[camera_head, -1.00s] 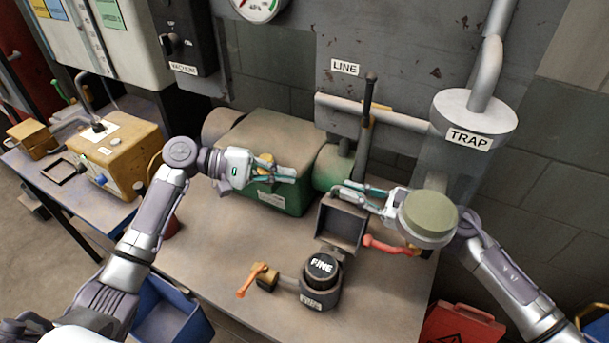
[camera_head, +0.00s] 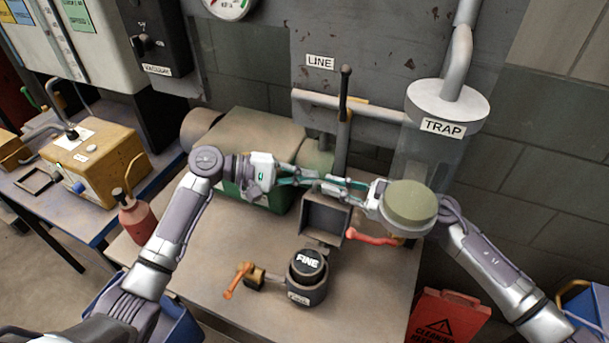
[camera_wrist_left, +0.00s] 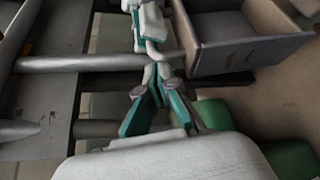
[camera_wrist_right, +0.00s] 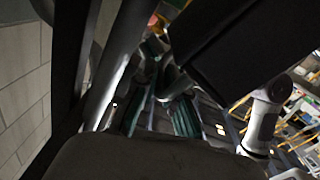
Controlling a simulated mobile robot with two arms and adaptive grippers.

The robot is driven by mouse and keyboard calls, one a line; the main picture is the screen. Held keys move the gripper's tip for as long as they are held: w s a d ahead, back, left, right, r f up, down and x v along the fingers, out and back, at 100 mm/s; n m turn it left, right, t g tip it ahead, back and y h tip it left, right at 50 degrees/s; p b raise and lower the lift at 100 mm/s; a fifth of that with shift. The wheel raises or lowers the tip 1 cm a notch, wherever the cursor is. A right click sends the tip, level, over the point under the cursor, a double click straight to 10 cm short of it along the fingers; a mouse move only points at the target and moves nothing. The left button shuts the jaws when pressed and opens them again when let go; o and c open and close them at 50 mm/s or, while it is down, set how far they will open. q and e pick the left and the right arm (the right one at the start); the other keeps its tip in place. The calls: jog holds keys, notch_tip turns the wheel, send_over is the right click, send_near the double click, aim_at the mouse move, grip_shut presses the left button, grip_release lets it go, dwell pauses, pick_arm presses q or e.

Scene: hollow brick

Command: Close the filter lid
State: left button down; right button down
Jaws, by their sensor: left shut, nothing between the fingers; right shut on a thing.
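A dark, open square box (camera_head: 325,217) stands on the bench, its hollow inside showing; it also shows in the left wrist view (camera_wrist_left: 245,40). I cannot make out a separate lid on it. My left gripper (camera_head: 312,178) is shut and empty just above the box's back edge; its teal fingers show in the left wrist view (camera_wrist_left: 155,95). My right gripper (camera_head: 330,184) is at the same edge, its fingertips meeting or nearly meeting the left ones. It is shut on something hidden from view. A dark panel (camera_wrist_right: 245,45) fills part of the right wrist view.
A black-capped "FINE" canister (camera_head: 308,267) with an orange handle (camera_head: 237,281) stands in front of the box. A red handle (camera_head: 372,237) lies right of it. A green-based pump (camera_head: 250,150) is behind, a vertical lever (camera_head: 344,110) beside it. The "TRAP" vessel (camera_head: 437,125) stands right.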

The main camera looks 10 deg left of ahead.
jog(key=shift+f, duration=0.15)
pick_arm(q)
jog(key=shift+s+d+r+m, duration=0.1)
jog(key=shift+s+r+m, duration=0.15)
jog(key=shift+s, duration=0.25)
jog(key=shift+s+d+r+m, duration=0.1)
jog(key=shift+s+r+m, duration=0.1)
jog(key=shift+s, duration=0.25)
pick_arm(e)
jog(key=shift+d, duration=0.2)
jog(key=c, duration=1.6)
grip_release()
jog(key=shift+w, duration=0.1)
jog(key=o, duration=0.4)
jog(key=shift+w+a, duration=0.1)
jog(key=shift+a, duration=0.15)
jog(key=shift+c, duration=0.2)
pick_arm(q)
jog(key=shift+w+a+f, duration=0.1)
jog(key=shift+a, duration=0.2)
jog(key=shift+w, duration=0.1)
pick_arm(e)
jog(key=shift+d, duration=0.1)
